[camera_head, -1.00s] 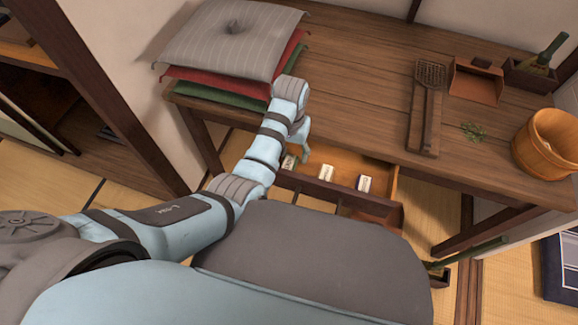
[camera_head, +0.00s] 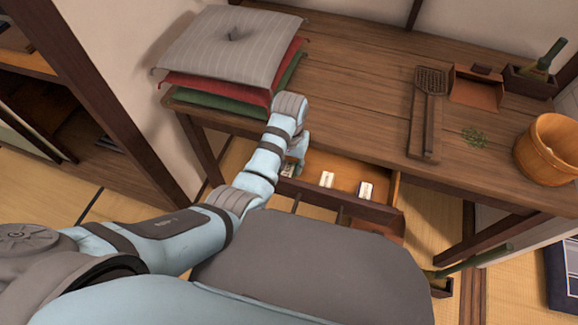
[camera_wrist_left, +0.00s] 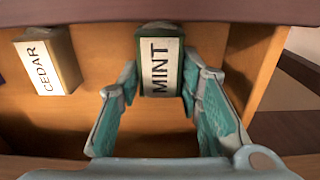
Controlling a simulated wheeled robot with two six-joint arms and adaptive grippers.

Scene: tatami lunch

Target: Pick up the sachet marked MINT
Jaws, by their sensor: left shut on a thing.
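The sachet marked MINT (camera_wrist_left: 160,62), a green packet with a white label, stands in the open drawer in the left wrist view. My left gripper (camera_wrist_left: 160,84) is shut on it, one finger against each side. In the head view the same gripper (camera_head: 294,168) reaches down into the drawer's left end and partly hides this sachet. My right gripper is not in view.
A sachet marked CEDAR (camera_wrist_left: 48,62) stands apart from MINT. Two pale sachets (camera_head: 327,179) (camera_head: 365,189) sit further right in the drawer (camera_head: 345,170). The table (camera_head: 350,80) overhangs it; stacked cushions (camera_head: 232,40) lie at its left end.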

